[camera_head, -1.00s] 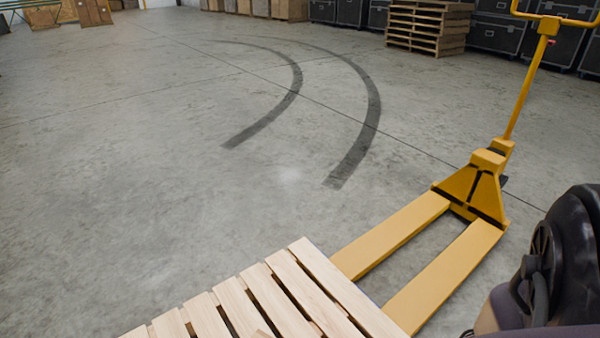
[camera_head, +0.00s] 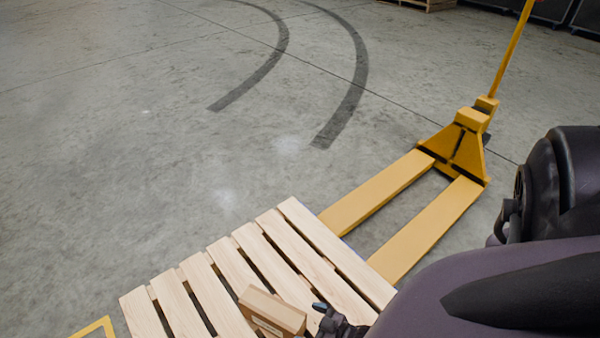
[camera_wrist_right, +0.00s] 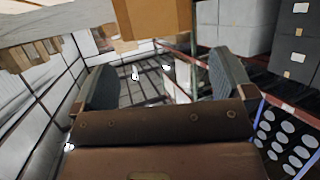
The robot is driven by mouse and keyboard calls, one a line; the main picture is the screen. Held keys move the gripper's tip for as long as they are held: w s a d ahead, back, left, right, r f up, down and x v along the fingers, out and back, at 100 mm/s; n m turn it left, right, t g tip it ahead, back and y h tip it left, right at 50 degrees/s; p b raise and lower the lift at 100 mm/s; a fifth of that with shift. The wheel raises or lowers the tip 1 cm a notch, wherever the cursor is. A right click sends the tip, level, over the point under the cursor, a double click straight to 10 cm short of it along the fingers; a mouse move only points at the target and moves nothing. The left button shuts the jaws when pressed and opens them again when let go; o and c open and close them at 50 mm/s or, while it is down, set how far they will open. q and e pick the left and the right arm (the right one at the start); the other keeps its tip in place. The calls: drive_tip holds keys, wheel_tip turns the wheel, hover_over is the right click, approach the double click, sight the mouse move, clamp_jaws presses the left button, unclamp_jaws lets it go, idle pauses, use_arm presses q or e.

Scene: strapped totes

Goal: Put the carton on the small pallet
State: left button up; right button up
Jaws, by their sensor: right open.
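The small pallet (camera_head: 228,282) of pale wooden slats lies at the bottom of the head view. The brown carton (camera_head: 274,309) sits on its slats near the front, close to the bottom edge of the picture. My right gripper (camera_head: 332,320) is just right of the carton, partly cut off by the frame. In the right wrist view the two dark fingers stand wide apart with nothing between them (camera_wrist_right: 164,78). An orange-brown box face, apparently the carton (camera_wrist_right: 153,18), shows beyond them at the top, beside pale wood of the pallet (camera_wrist_right: 45,22). My left gripper is not seen.
A yellow pallet jack (camera_head: 462,142) stands right of the pallet, its forks (camera_head: 385,190) reaching towards the pallet's right edge. The concrete floor (camera_head: 130,150) behind the pallet is clear, with dark tyre marks.

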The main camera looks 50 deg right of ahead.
use_arm(q)
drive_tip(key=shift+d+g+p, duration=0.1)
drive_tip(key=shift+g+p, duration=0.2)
drive_tip(key=shift+p, duration=0.2)
use_arm(e)
drive_tip(key=v, duration=0.5)
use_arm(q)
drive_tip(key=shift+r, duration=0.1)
